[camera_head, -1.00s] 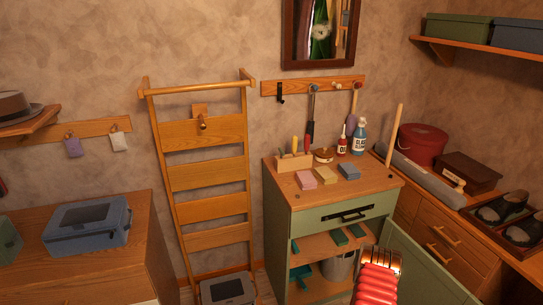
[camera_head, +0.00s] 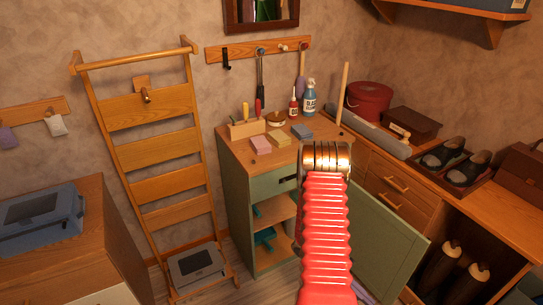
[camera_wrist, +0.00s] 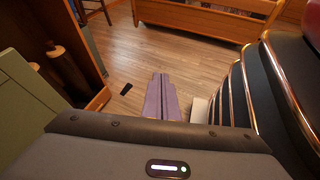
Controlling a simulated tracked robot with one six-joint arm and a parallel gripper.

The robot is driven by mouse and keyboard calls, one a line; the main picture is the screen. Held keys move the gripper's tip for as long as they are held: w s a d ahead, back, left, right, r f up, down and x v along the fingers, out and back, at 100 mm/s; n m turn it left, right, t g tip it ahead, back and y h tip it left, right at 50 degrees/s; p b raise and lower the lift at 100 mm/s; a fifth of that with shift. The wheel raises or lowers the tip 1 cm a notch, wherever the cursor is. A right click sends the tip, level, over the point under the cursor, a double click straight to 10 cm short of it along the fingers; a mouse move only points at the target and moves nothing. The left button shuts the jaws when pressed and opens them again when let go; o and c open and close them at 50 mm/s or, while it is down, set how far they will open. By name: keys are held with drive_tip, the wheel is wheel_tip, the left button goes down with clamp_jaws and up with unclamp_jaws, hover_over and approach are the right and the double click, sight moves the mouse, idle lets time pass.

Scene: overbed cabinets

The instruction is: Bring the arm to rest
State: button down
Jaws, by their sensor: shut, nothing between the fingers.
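My arm's red ribbed sleeve with a copper-coloured joint rises in front of the green cabinet (camera_head: 235,205) in the head view. My gripper (camera_wrist: 160,78) shows in the wrist view as two purple fingers side by side, closed together and empty. It points out over the wooden floor (camera_wrist: 190,58) and touches nothing that I can see. In the head view the gripper is mostly hidden behind the arm.
The cabinet's green door (camera_head: 385,240) stands open to the right of my arm. A drawer unit (camera_head: 400,190) with shoes on top is at the right. A ladder-like rack (camera_head: 160,150) leans on the wall. A wooden bed frame (camera_wrist: 200,20) stands across the floor.

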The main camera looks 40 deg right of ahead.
drive_tip(key=w+a+r+m+t+y, duration=0.1)
drive_tip(key=w+a+r+m+t, duration=0.1)
drive_tip(key=w+a+r+t, duration=0.55)
drive_tip(key=w+a+r+m+t+y, duration=0.1)
drive_tip(key=w+a+r+m+t, duration=0.1)
drive_tip(key=w+a+r, duration=0.9)
drive_tip(key=s+a+r+n+t+y, duration=0.1)
drive_tip(key=a+r+t, duration=0.7)
drive_tip(key=a+r, duration=1)
wheel_tip(320, 180, up, 4)
drive_tip(key=shift+s+a+f+n+y, duration=0.2)
drive_tip(key=shift+s+a+n+y, duration=0.15)
drive_tip(key=shift+s+n, duration=0.3)
drive_tip(key=shift+a+t, duration=0.1)
drive_tip(key=shift+t, duration=0.15)
